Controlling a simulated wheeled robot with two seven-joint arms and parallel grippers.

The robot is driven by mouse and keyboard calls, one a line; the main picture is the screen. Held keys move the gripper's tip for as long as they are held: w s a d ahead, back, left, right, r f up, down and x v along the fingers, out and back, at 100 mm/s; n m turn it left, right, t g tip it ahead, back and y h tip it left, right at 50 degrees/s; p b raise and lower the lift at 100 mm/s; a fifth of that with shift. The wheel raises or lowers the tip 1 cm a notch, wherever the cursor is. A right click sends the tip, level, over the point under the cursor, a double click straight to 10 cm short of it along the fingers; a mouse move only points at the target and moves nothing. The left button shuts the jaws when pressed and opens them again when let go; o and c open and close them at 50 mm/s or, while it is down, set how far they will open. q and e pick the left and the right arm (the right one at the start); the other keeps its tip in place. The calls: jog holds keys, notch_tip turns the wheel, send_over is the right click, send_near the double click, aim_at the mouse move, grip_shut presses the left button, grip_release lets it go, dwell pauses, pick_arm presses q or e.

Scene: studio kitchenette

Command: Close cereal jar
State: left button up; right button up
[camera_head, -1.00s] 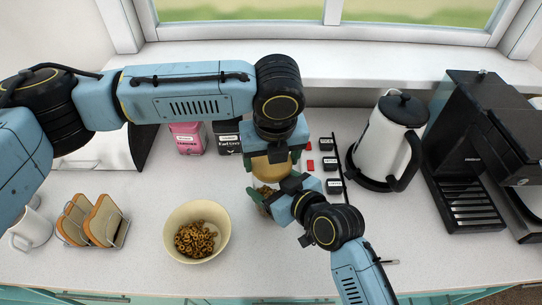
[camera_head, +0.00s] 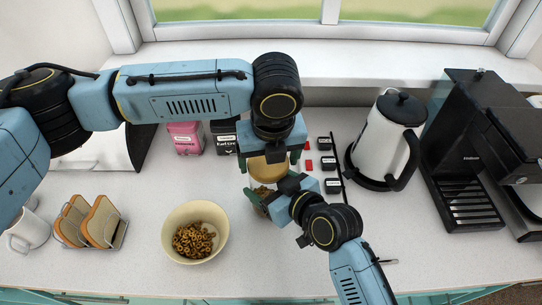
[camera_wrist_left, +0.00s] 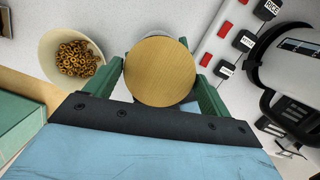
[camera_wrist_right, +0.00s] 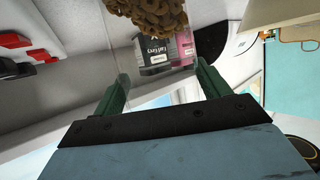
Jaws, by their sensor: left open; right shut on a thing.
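The round wooden lid (camera_head: 268,171) is between the fingers of my left gripper (camera_head: 269,160), which is open and points down from above. In the left wrist view the lid (camera_wrist_left: 163,70) fills the space between the left fingertips (camera_wrist_left: 158,62). The glass cereal jar (camera_head: 259,189) is below the lid and mostly hidden by both grippers. My right gripper (camera_head: 267,190) is shut on the jar from the front right. In the right wrist view brown cereal loops (camera_wrist_right: 148,20) show in the clear jar. I cannot tell whether the lid is seated on the rim.
A bowl of cereal (camera_head: 168,215) and a toast rack (camera_head: 110,243) stand to the left. Tea boxes (camera_head: 186,138) are behind. The front counter is clear.

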pick_arm(q)
jog(key=shift+s+d+r, duration=0.1)
jog(key=shift+s+r, duration=0.1)
jog(key=shift+r, duration=1.35)
jog(key=c, duration=1.5)
pick_arm(e)
jog(key=shift+w+d+f, duration=0.1)
pick_arm(q)
jog(key=shift+f, duration=0.15)
jog(key=shift+w+f, duration=0.1)
jog(key=shift+f, duration=0.25)
jog(key=shift+f, duration=0.1)
jog(key=shift+s+r, duration=0.2)
jog(key=shift+r, duration=0.8)
jog(key=shift+s+r, duration=0.15)
jog(key=shift+r, duration=0.85)
jog(key=shift+d, duration=0.1)
pick_arm(e)
jog(key=o, duration=1.5)
jog(key=shift+c, duration=0.2)
